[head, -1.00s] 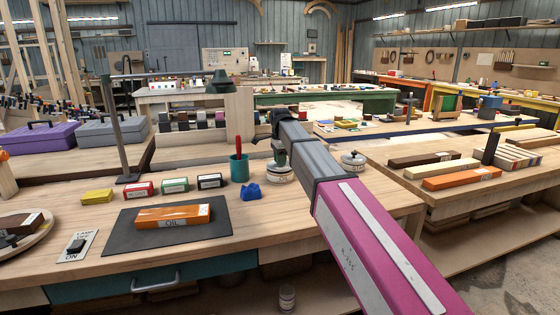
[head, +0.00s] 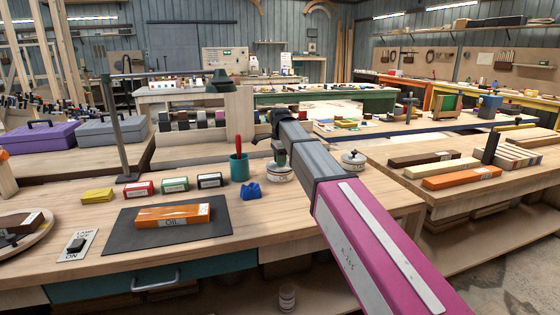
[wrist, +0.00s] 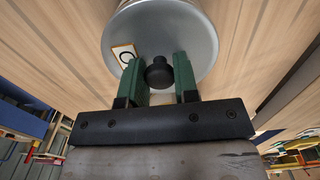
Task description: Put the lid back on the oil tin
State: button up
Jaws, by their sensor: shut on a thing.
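The oil tin (head: 280,176) is a round, pale, labelled tin on the near bench, beneath my gripper in the head view. My gripper (head: 279,159) points down, its green fingers partly hidden by my arm. In the wrist view the fingers (wrist: 162,80) are shut on the black knob of the round grey lid (wrist: 190,35). A small pale tag with a dark ring lies on the lid's left part. The lid is at the tin's top; I cannot tell whether it touches or is seated evenly.
A low round pale item with a dark knob (head: 353,160) stands right of my arm. An orange block (head: 173,215) lies on a dark mat (head: 125,238).

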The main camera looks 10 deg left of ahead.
jog(key=o, duration=1.5)
jog(key=shift+r, duration=0.1)
jog(key=shift+r, duration=3.4)
grip_shut()
